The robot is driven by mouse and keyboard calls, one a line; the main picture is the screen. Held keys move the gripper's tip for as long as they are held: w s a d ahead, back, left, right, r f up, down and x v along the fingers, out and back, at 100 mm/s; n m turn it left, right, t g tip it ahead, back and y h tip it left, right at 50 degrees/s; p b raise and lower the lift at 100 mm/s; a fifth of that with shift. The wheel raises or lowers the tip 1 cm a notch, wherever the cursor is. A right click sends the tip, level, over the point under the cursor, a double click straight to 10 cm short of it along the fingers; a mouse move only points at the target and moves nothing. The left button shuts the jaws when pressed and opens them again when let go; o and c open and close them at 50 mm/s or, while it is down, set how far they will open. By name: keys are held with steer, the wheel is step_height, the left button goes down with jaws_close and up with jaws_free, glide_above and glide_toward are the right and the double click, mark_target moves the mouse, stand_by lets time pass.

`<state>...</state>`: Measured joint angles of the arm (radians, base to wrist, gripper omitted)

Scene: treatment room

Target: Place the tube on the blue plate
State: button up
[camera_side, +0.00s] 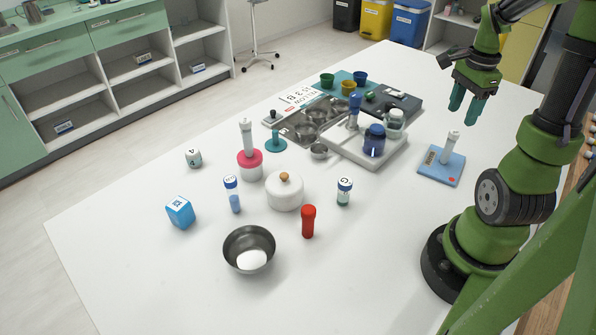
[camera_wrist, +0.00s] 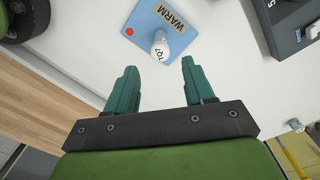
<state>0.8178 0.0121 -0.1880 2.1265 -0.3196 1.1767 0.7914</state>
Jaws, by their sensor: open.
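The blue plate (camera_side: 428,171) lies flat at the right of the table; in the wrist view the plate (camera_wrist: 145,22) shows a "WARM" label and a red dot. A white tube (camera_side: 449,149) stands upright on this plate. The tube (camera_wrist: 160,46) also shows in the wrist view, with dark lettering. My gripper (camera_side: 465,103) is open and empty, raised above and apart from the tube and plate. In the wrist view the fingers of my gripper (camera_wrist: 158,72) are spread, with the tube beyond the gap between their tips.
A grey tray (camera_side: 362,157) with a blue jar (camera_side: 374,140) stands left of the plate. A dark scale-like device (camera_side: 398,101) sits behind. A white lidded pot (camera_side: 285,191), red bottle (camera_side: 308,221) and metal bowl (camera_side: 249,238) stand further left. The table is clear around the plate's front.

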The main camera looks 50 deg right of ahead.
steer(key=w+a+r+n+t, duration=0.2)
steer(key=w+a+r+n, duration=0.15)
steer(key=a+n, duration=0.35)
steer(key=w+a+r+n+t, duration=0.25)
steer(key=w+a+n, duration=0.2)
steer(key=a, duration=0.45)
steer(key=s+a+r+n+t+y, duration=0.1)
steer(key=a+r+n+t+y, duration=0.1)
steer(key=a+n, duration=0.7)
steer(key=a+r, duration=0.1)
steer(key=a, duration=0.3)
steer(key=shift+a+r+t, duration=0.15)
steer(key=shift+t, duration=0.2)
